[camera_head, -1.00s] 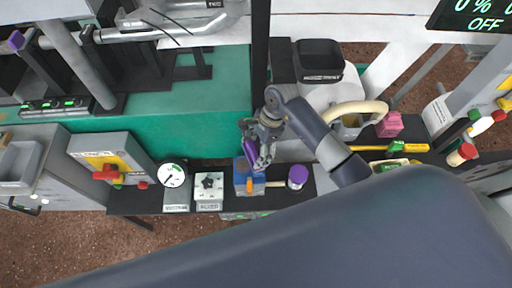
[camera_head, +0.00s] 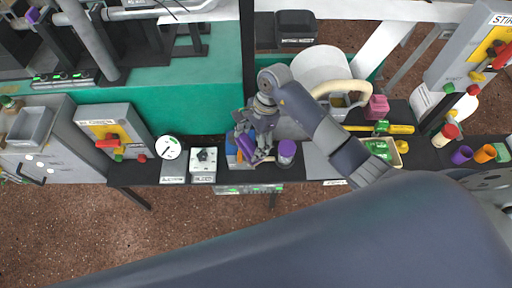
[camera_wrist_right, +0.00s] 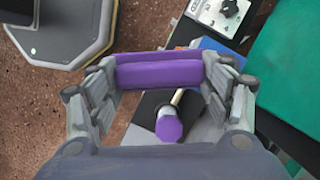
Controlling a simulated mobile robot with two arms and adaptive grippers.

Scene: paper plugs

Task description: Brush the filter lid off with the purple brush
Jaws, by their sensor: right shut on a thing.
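My right gripper (camera_head: 258,150) is shut on the purple brush (camera_head: 246,146), over the black shelf by the blue block. In the right wrist view the purple brush (camera_wrist_right: 160,70) lies across between both fingers of the right gripper (camera_wrist_right: 160,82). Its bristles cannot be made out. The gripper and brush hide part of the blue block (camera_head: 231,152). I cannot tell for sure which thing is the filter lid. My left gripper is not in view.
A purple-topped cylinder (camera_head: 287,148) stands just right of the gripper; the right wrist view shows a tan stick beside it. A pink block (camera_head: 376,107) and yellow tool (camera_head: 393,128) are right.

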